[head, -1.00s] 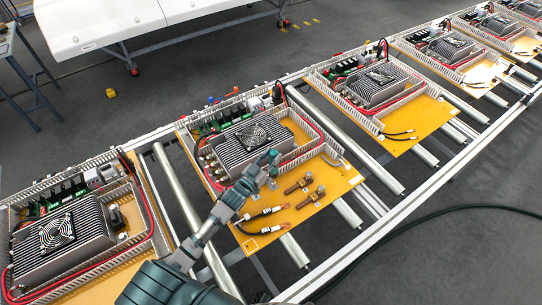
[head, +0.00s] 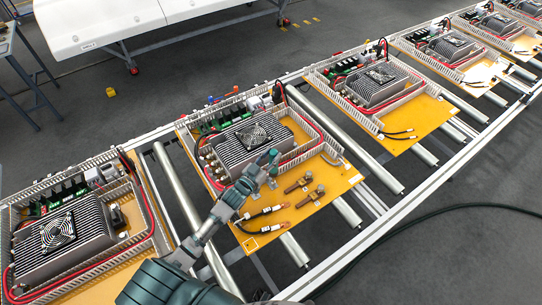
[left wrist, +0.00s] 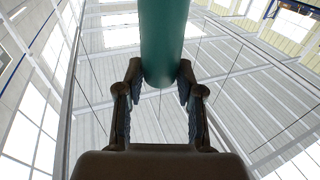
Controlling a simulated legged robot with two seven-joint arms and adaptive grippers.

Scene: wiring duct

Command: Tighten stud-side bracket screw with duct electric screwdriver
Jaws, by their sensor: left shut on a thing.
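My left gripper (head: 243,191) is over the front part of the middle orange board (head: 338,181). It is shut on the teal electric screwdriver (head: 264,163). In the left wrist view the teal cylinder (left wrist: 165,38) sits between the dark fingers (left wrist: 160,88). The screwdriver's tip and the exact bracket screw cannot be made out. Two brown bolt-like studs (head: 303,191) lie or stand on the board to the right of the gripper. My right gripper is in neither view.
The board carries a finned heatsink with a fan (head: 252,138), slotted grey duct, and two black cables with copper lugs (head: 272,209). Similar boards stand on the roller conveyor (head: 345,137) on both sides. A white-topped table (head: 130,25) stands behind.

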